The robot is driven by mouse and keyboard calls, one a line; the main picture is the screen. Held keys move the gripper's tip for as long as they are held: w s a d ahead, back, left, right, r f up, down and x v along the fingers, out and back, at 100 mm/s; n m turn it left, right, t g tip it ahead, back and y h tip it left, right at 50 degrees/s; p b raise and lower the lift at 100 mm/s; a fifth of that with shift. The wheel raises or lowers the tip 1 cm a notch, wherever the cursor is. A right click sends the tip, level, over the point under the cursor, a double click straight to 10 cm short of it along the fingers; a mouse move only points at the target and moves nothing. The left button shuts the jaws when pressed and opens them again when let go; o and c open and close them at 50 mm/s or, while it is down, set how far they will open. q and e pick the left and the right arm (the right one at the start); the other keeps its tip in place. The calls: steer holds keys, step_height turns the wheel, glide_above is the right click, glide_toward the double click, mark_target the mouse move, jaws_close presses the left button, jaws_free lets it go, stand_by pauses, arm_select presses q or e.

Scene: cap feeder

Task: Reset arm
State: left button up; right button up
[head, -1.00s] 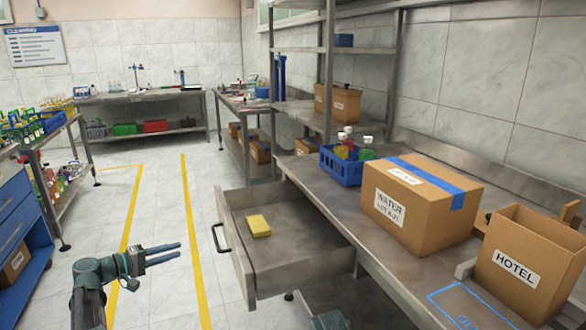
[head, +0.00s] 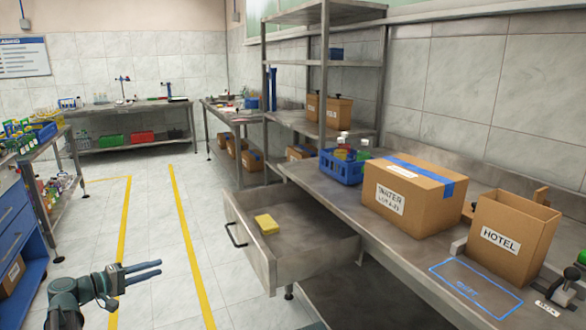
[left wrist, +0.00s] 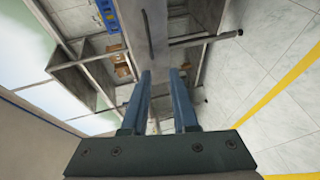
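My left gripper (head: 140,272) shows at the lower left of the head view, over the floor and left of the open drawer. Its two fingers point right and stand a little apart, with nothing between them. The left wrist view shows the same two blue-grey fingers (left wrist: 163,105) apart and empty, with the drawer and bench blurred beyond them. My right gripper does not show in either view.
An open drawer (head: 300,262) juts from the steel bench (head: 390,243) and holds a yellow sponge-like block (head: 266,224). On the bench stand a blue crate (head: 341,167), a closed carton (head: 415,195) and an open HOTEL box (head: 510,235). Floor left of the drawer is clear.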

arm_select(q)
steer(key=s+d+f+m+g+y, duration=0.1)
steer(key=s+d+f+m+g, duration=0.2)
steer(key=d, duration=0.5)
steer(key=s+d+f+m+g, duration=0.1)
steer(key=s+d+f+g, duration=0.2)
steer(key=d, duration=0.5)
steer(key=s+d+f+m+g+y, duration=0.1)
steer(key=d+f+m+g, duration=0.1)
steer(key=d+f, duration=0.5)
steer(key=s+d+f+m+g+y, duration=0.25)
steer(key=s+d+y, duration=0.3)
steer(key=s, duration=0.35)
steer(key=s+d+f+m+g+y, duration=0.2)
steer(key=s+d+m+y, duration=0.3)
steer(key=s, duration=0.5)
step_height(320, 180, up, 29)
steer(key=d+p, duration=0.1)
steer(key=p, duration=2.8)
steer(key=shift+w+r+n+h, duration=0.2)
steer(key=shift+n+h, duration=0.15)
steer(key=shift+n, duration=0.1)
steer(key=shift+t, duration=0.25)
